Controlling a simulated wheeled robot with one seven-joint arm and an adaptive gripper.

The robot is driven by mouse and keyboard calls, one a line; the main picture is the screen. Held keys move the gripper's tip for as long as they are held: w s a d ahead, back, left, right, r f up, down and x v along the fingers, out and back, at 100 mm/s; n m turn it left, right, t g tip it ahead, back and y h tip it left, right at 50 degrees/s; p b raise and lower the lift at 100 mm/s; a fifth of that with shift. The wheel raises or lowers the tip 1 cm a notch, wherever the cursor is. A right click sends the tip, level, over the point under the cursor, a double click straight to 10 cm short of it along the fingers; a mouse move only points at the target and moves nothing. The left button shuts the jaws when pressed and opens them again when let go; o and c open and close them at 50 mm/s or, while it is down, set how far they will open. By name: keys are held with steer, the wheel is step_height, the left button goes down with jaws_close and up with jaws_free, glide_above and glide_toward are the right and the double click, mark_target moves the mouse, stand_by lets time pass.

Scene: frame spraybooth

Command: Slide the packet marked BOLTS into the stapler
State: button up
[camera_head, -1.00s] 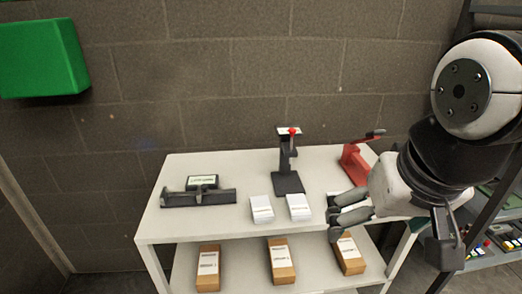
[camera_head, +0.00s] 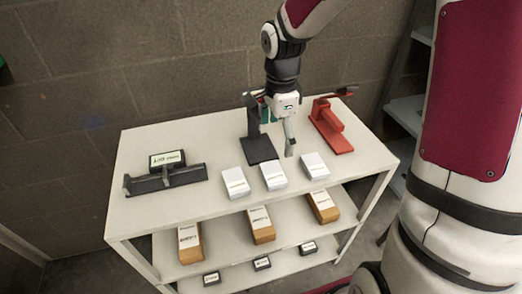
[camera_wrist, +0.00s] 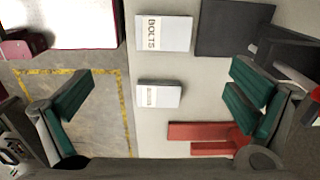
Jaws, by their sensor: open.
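The packet marked BOLTS (camera_wrist: 163,33) lies flat on the white table top in the wrist view. By its place in front of the black base, it appears to be the middle packet (camera_head: 273,175) of three in the head view. The black stand (camera_head: 261,150), its dark base (camera_wrist: 235,28) just behind that packet, and a red device with a black handle (camera_head: 331,128) stand behind the packets; I cannot tell which is the stapler. My gripper (camera_head: 284,138) is open and empty above the table. In the wrist view its fingers (camera_wrist: 160,92) spread either side of another packet.
Another white packet (camera_head: 314,165) lies right of the middle one, and one (camera_head: 235,182) lies left. A black bar device with a label (camera_head: 167,158) stands at the table's left. Labelled boxes (camera_head: 261,225) sit on the shelf below. The table's front left is bare.

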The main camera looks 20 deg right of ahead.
glide_above(273, 172)
steer(key=f, duration=0.8)
steer(key=shift+s+d+f, duration=0.2)
steer(key=shift+d+f, duration=0.05)
steer(key=shift+f, duration=0.15)
steer(key=shift+w+a+f+p, duration=0.1)
steer(key=shift+f+p, duration=0.1)
steer(key=shift+f, duration=1.15)
steer(key=shift+a+f+p, duration=0.1)
steer(key=shift+f+p, duration=0.05)
steer(key=shift+f, duration=1.15)
steer(key=c, duration=1.2)
